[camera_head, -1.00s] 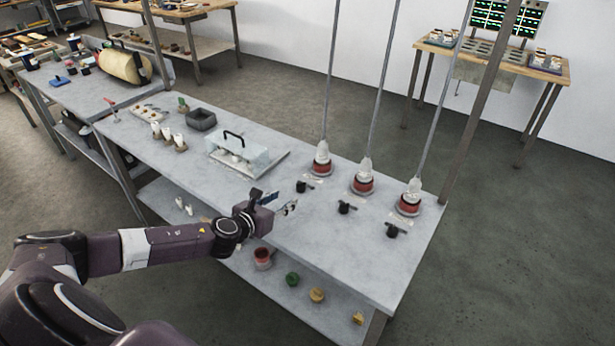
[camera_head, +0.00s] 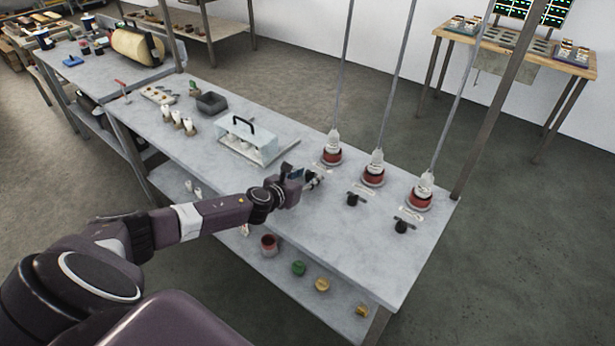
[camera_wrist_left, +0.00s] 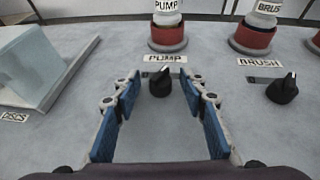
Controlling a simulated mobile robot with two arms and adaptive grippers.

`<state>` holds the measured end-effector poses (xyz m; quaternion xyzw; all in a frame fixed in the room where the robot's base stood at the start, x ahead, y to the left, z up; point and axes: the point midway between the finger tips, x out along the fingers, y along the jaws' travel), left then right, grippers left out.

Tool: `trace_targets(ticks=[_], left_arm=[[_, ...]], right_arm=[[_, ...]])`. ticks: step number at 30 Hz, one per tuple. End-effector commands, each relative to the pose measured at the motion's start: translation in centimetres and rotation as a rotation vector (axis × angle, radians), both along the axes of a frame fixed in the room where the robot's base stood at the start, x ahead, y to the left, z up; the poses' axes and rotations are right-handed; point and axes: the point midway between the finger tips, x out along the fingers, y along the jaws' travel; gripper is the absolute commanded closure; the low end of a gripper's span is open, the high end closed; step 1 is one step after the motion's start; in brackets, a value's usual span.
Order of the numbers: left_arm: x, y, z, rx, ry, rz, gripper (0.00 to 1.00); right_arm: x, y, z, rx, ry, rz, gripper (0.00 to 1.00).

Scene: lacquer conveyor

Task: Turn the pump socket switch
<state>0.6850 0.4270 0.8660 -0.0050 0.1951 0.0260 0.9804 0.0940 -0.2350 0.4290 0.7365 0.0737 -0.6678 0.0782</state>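The pump switch (camera_wrist_left: 160,82) is a black knob with a white pointer mark, below the white PUMP label (camera_wrist_left: 165,59) in the left wrist view. The red pump socket (camera_wrist_left: 168,38) with a white plug stands behind it. In the head view, the pump socket (camera_head: 331,156) is the leftmost of the three sockets, and my gripper hides its knob. My left gripper (camera_head: 314,181) is open over the table. In the wrist view its blue-padded fingers (camera_wrist_left: 162,94) lie on either side of the knob, apart from it. My right gripper is not in view.
The BRUSH knob (camera_wrist_left: 283,88) and socket (camera_wrist_left: 252,37) are to the right. Another black knob (camera_head: 402,226) and socket (camera_head: 419,198) stand farther right. A clear case with a black handle (camera_head: 250,140) stands left of the gripper. Cords rise from the plugs. The front tabletop is clear.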

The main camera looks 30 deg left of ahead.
Motion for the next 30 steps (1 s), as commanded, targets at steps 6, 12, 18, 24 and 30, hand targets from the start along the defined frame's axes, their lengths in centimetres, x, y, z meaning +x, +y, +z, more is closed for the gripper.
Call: trace_targets(ticks=[6,12,18,24,30], left_arm=[[0.3,0.0,-0.2,0.0,0.001,0.0,0.61],[0.3,0.0,-0.1,0.0,0.001,0.0,0.67],[0.2,0.0,-0.1,0.0,0.001,0.0,0.89],[0.2,0.0,-0.1,-0.001,0.001,0.001,1.0],[0.3,-0.2,0.1,-0.002,0.001,0.032,1.0]], right_arm=[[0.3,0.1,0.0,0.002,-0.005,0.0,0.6],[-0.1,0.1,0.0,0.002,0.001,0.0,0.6],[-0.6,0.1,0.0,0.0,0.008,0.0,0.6],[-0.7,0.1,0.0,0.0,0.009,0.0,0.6],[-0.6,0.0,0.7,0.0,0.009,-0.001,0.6]])
